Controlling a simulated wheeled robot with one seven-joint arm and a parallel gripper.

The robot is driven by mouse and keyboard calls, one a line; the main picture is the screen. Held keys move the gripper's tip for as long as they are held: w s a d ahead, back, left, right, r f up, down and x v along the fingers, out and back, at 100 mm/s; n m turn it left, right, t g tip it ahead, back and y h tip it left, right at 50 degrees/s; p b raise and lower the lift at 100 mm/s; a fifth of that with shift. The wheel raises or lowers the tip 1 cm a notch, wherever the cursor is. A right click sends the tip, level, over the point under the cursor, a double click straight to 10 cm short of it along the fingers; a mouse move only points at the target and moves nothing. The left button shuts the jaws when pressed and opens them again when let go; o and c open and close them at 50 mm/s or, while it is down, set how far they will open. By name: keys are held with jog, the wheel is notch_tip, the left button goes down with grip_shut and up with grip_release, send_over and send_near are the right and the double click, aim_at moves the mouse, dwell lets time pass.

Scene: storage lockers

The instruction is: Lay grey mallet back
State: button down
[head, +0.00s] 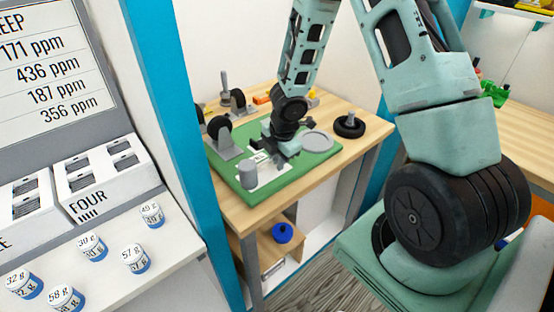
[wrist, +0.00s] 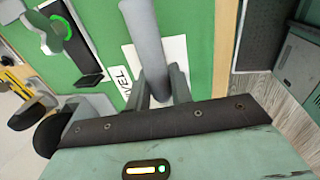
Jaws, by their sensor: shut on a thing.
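In the wrist view my gripper (wrist: 165,78) is shut on the grey mallet (wrist: 148,35). The mallet's grey cylinder runs from between the fingers up past the top edge of that view, so its far end is cut off. In the head view my gripper (head: 283,150) is low over the green board (head: 222,166). A grey cylinder (head: 248,173), seemingly part of the mallet, is at the board's near left. A white label (wrist: 174,60) lies under the mallet, with the letters "VEL" showing. I cannot tell whether the mallet touches the board.
A grey disc (head: 317,141) lies on the board to the right of my gripper. A black wheel (head: 350,126) sits on the wooden table beyond it. Grey brackets with black wheels (head: 220,128) stand at the left. A blue post (head: 170,110) rises left of the table.

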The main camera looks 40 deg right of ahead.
jog(key=c, duration=1.2)
grip_release()
jog(key=shift+c, duration=0.2)
jog(key=shift+s, duration=0.1)
